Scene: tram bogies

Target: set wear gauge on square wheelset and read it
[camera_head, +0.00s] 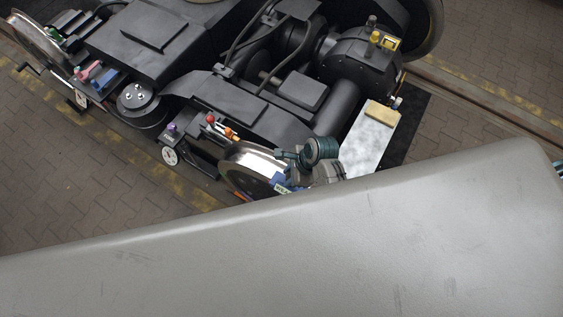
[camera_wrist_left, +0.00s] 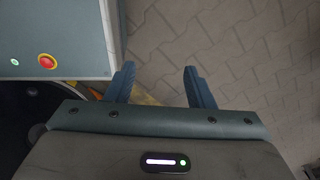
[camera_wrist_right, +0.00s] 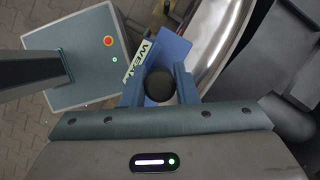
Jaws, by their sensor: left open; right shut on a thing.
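The wear gauge, a blue plate (camera_wrist_right: 172,52) with a pale lettered label partly hidden by a finger, shows in the right wrist view. It also shows small and blue in the head view (camera_head: 279,180). My right gripper (camera_wrist_right: 159,82) is shut on its dark round knob, beside a steel wheel (camera_wrist_right: 226,40). In the head view this near wheel (camera_head: 252,160) is at lower centre, with the gauge by its rim. I cannot tell whether gauge and wheel touch. A white marker (camera_head: 170,156) sits left of the wheel; its symbol is unclear. My left gripper (camera_wrist_left: 160,86) is open and empty.
The dark bogie frame (camera_head: 150,40) fills the top of the head view. A pale plate (camera_head: 368,140) with a tan block (camera_head: 382,112) lies right of the near wheel. Small coloured pieces (camera_head: 98,75) sit at left. Paved floor (camera_head: 60,190) is clear at lower left.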

